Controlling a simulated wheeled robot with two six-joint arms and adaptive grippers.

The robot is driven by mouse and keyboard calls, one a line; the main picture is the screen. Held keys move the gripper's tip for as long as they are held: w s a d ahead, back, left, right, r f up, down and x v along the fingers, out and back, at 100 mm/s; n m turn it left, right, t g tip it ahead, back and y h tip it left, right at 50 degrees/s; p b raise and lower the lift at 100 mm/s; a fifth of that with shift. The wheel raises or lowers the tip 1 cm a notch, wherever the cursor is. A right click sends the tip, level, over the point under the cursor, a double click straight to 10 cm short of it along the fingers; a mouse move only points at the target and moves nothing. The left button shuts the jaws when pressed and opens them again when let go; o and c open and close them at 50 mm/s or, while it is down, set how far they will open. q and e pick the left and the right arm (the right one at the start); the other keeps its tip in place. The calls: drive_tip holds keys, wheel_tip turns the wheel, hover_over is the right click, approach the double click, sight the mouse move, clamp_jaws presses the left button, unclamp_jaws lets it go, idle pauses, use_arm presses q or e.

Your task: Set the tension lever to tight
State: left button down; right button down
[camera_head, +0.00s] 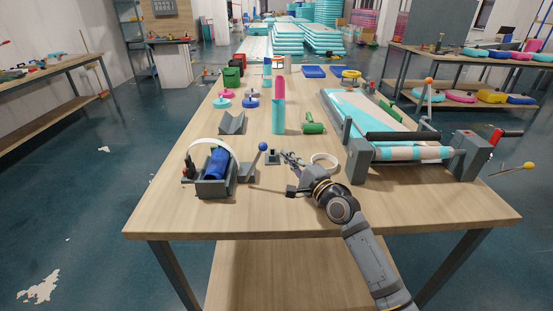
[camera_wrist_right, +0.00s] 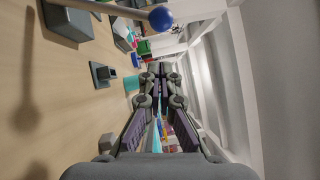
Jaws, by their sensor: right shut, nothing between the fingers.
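A lever with a blue ball knob (camera_head: 262,146) stands on a grey wedge-shaped base at the near left of the table, tilted to the right. In the right wrist view its blue knob (camera_wrist_right: 160,18) is at the top, on a pale rod. My right gripper (camera_head: 284,155) is shut and empty, a little to the right of the knob and apart from it. Its closed fingers (camera_wrist_right: 158,68) also show in the wrist view. No label tells which is the tension lever. My left gripper is not in view.
A grey holder with a blue roll (camera_head: 217,163) stands left of the blue-knobbed lever. A small grey socket block (camera_head: 272,157) and a white ring (camera_head: 325,161) lie near my right gripper. A turquoise-and-pink upright piece (camera_head: 279,116) stands behind. The front table edge is clear.

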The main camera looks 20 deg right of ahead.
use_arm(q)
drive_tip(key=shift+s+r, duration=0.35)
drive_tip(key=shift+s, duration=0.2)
use_arm(e)
drive_tip(key=a, duration=0.1)
drive_tip(key=w+a, duration=0.1)
drive_tip(key=a+r, duration=0.1)
drive_tip(key=shift+w+a, duration=0.1)
drive_tip(key=shift+w, duration=0.1)
